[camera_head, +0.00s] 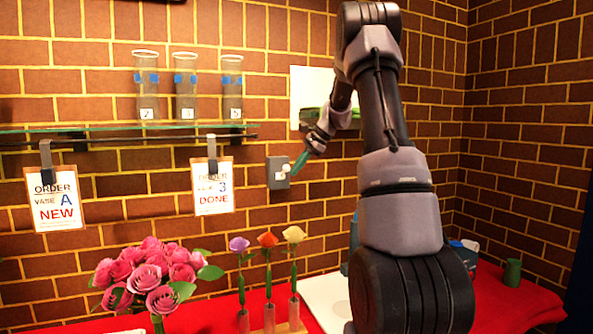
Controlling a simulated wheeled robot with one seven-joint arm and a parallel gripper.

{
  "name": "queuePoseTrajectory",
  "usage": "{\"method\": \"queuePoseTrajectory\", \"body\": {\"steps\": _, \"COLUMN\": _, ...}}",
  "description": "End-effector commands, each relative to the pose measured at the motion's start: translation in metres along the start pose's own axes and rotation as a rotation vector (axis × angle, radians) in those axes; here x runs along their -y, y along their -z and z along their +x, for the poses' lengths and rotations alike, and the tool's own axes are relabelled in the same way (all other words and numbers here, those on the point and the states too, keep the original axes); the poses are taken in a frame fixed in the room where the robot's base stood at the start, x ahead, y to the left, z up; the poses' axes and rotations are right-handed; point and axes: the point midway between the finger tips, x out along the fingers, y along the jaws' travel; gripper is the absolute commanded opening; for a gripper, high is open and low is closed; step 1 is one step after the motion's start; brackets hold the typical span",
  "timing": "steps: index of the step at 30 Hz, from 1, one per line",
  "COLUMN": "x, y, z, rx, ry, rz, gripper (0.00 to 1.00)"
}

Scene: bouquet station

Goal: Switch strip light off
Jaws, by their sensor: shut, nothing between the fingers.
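A small grey switch box (278,173) with a pale toggle is mounted on the brick wall, right of the shelf. My arm reaches over from the right. My gripper (300,163) is shut and empty, with its teal fingertips at the right side of the switch box, close to the toggle. I cannot tell whether they touch it. The strip light itself is not clearly visible; the wall is brightly lit in a warm tone.
A glass shelf (120,128) bears several vases (185,88). Order cards (212,187) hang below it. Pink roses (150,274) and single flowers in tubes (268,240) stand on the red table (212,316). A white panel (311,86) is on the wall behind my arm.

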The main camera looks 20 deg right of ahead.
Motion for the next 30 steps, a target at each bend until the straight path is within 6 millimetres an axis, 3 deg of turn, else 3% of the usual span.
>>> {"method": "queuePoseTrajectory", "body": {"steps": 5, "x": 0.000, "y": 0.001, "z": -0.011, "rx": -0.002, "ry": 0.002, "rz": -0.001, "gripper": 0.00}}
{"method": "queuePoseTrajectory", "body": {"steps": 19, "x": 0.001, "y": 0.001, "z": -0.096, "rx": -0.001, "ry": 0.002, "rz": 0.000, "gripper": 0.00}}
{"method": "queuePoseTrajectory", "body": {"steps": 30, "x": 0.000, "y": 0.000, "z": -0.108, "rx": 0.000, "ry": 0.000, "rz": 0.000, "gripper": 0.00}}
